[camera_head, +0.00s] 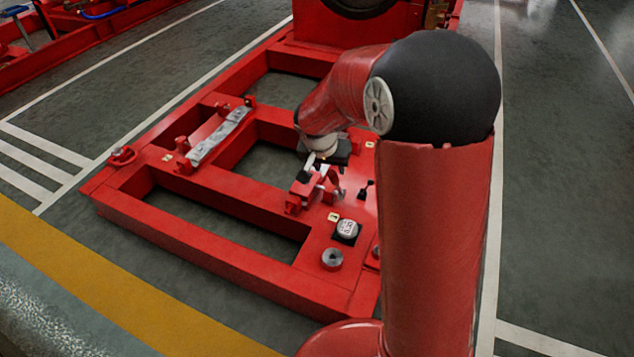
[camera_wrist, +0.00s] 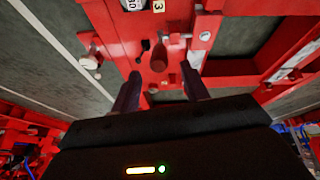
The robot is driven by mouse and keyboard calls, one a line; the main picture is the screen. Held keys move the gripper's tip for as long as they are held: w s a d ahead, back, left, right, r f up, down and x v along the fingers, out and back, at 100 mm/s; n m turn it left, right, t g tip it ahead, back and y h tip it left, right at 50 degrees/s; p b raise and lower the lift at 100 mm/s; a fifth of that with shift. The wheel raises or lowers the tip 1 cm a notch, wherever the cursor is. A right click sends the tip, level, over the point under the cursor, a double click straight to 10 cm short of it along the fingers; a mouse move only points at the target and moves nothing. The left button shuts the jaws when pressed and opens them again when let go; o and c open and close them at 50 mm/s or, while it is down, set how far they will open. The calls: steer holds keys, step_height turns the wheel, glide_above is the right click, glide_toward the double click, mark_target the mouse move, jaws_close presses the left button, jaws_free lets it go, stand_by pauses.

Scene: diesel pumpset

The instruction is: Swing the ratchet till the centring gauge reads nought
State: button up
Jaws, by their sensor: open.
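My gripper (camera_head: 312,166) is open over the right part of the red frame, partly hidden by my own arm. In the wrist view its two dark fingers (camera_wrist: 160,84) stand apart. A dark red handle with a rounded end (camera_wrist: 159,58) shows between and beyond the fingertips; it looks like the ratchet handle, but I cannot be sure. I see no contact with it. The gauge, a white dial in a dark square housing (camera_head: 347,229), sits on the frame nearer the camera. Its edge shows at the top of the wrist view (camera_wrist: 133,4). Its reading is too small to tell.
The red frame (camera_head: 200,240) has open bays with dark floor below. A grey bar (camera_head: 218,137) lies across brackets at left. A grey round piece (camera_head: 332,258) is near the gauge. A small black lever (camera_head: 365,190) stands right of my gripper. A pale-ended knob (camera_wrist: 90,61) is beside the left finger.

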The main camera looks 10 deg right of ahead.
mark_target(333, 177)
steer(key=b+x, duration=0.1)
steer(key=x, duration=0.6)
steer(key=shift+f, duration=0.35)
jaws_close()
